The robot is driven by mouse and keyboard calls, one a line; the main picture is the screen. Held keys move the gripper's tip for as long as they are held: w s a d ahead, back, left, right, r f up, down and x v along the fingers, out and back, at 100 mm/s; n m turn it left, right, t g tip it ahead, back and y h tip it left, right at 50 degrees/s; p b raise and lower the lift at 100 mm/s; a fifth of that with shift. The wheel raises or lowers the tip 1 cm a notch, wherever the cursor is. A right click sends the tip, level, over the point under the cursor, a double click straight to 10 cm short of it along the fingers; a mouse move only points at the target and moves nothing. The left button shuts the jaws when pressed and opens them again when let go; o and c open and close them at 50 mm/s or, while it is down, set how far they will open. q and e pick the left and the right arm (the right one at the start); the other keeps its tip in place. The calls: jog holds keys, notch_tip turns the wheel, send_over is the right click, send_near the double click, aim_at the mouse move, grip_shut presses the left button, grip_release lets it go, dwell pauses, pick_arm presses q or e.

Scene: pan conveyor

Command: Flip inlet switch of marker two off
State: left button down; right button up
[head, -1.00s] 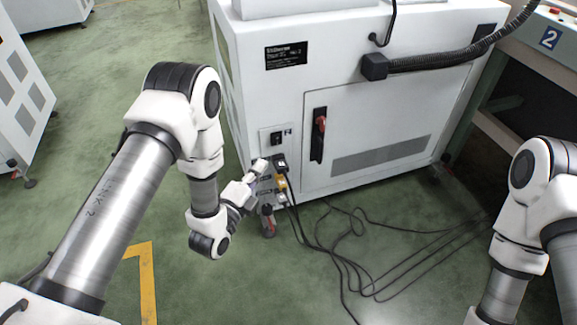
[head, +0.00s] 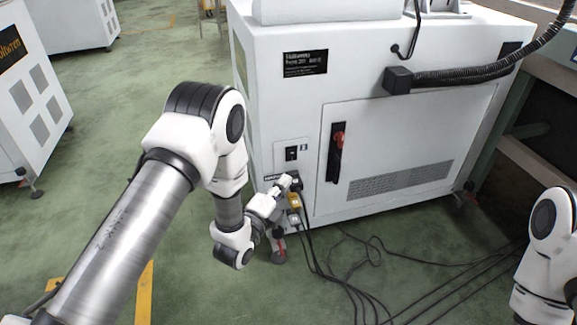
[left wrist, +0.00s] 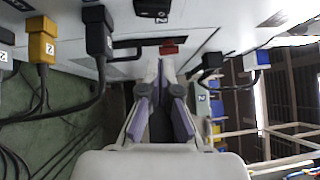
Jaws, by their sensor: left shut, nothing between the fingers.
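A white machine cabinet (head: 385,120) stands ahead with a small black switch (head: 291,153) on a panel at its lower left front. Below it, black and yellow plugs (head: 294,201) with cables sit in the cabinet face. My left gripper (head: 290,180) is shut and empty, just below the switch and beside the plugs. In the left wrist view its closed fingers (left wrist: 160,68) point at the cabinet face, with a red part (left wrist: 168,49) just beyond the tips. A black part (left wrist: 152,9) shows at the top edge there. I cannot tell whether the fingers touch anything. My right gripper is out of view.
A red-and-black handle (head: 337,150) is on the cabinet door. Black cables (head: 375,265) lie on the green floor. A ribbed hose (head: 470,73) runs to the upper right. In the left wrist view, a yellow plug (left wrist: 42,45) and a black plug (left wrist: 97,35) stand left of the fingers.

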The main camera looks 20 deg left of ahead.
aim_at(293, 152)
pick_arm(q)
jog(key=w+b, duration=0.1)
jog(key=w, duration=0.1)
jog(key=w+a+b, duration=0.1)
jog(key=w, duration=0.2)
jog(key=w+r+b, duration=0.1)
jog(key=w+b, duration=0.1)
jog(key=w, duration=0.1)
jog(key=shift+a, duration=0.15)
jog(key=p, duration=0.1)
jog(key=r+p, duration=0.1)
jog(key=shift+w+a+p, duration=0.1)
jog(key=shift+w+p, duration=0.15)
jog(key=shift+p, duration=0.05)
jog(key=shift+f+n+g+b, duration=0.3)
